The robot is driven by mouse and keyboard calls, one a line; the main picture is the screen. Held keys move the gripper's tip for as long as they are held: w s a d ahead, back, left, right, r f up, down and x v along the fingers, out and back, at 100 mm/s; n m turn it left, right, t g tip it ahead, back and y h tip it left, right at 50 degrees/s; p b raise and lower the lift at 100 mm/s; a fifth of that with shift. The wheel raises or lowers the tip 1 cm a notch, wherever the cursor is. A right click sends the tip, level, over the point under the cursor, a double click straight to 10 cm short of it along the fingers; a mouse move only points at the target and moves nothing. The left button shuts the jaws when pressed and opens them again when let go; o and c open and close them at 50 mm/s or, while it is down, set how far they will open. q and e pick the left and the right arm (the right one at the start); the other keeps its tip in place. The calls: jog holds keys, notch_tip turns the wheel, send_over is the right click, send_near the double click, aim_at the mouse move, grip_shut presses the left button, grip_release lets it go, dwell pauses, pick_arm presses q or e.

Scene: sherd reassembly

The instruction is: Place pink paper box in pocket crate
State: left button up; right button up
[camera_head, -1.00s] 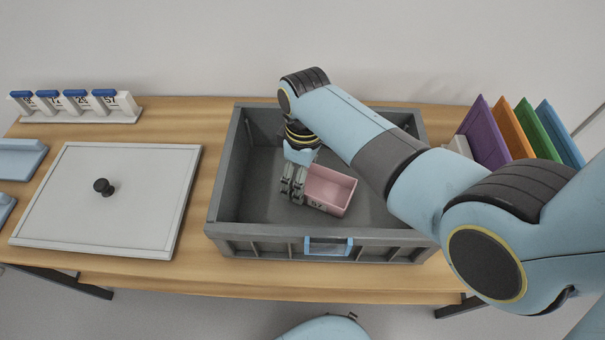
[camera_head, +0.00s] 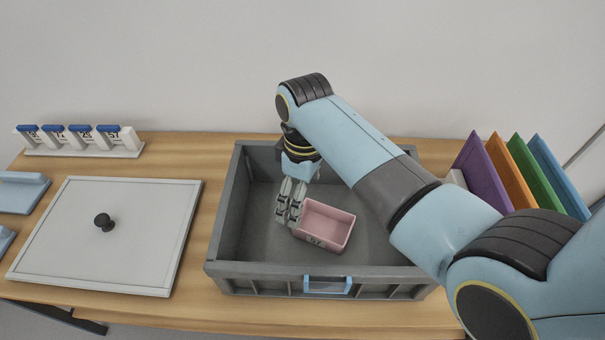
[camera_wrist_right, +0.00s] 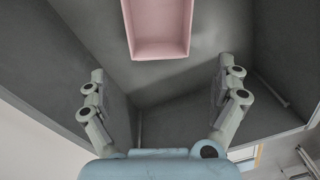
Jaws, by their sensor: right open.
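The pink paper box (camera_head: 325,224) is an open-topped box with a number label on its front wall. It sits inside the grey crate (camera_head: 262,268), right of the crate's middle-left area, and looks to rest on its floor. My right gripper (camera_head: 288,216) is inside the crate, just left of the box. In the right wrist view the gripper (camera_wrist_right: 162,95) has its fingers wide apart with nothing between them, and the box (camera_wrist_right: 160,30) lies beyond the fingertips. My left gripper is not in view.
A grey lid with a black knob (camera_head: 104,222) lies on the table left of the crate. A rack of blue-topped number tags (camera_head: 80,142) stands at the back left. Purple, orange, green and blue panels (camera_head: 505,172) stand at the right. My right arm covers the crate's right side.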

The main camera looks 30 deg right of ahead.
notch_tip(320, 180, up, 6)
jog(key=shift+w+d+f, duration=0.1)
dwell(0.6)
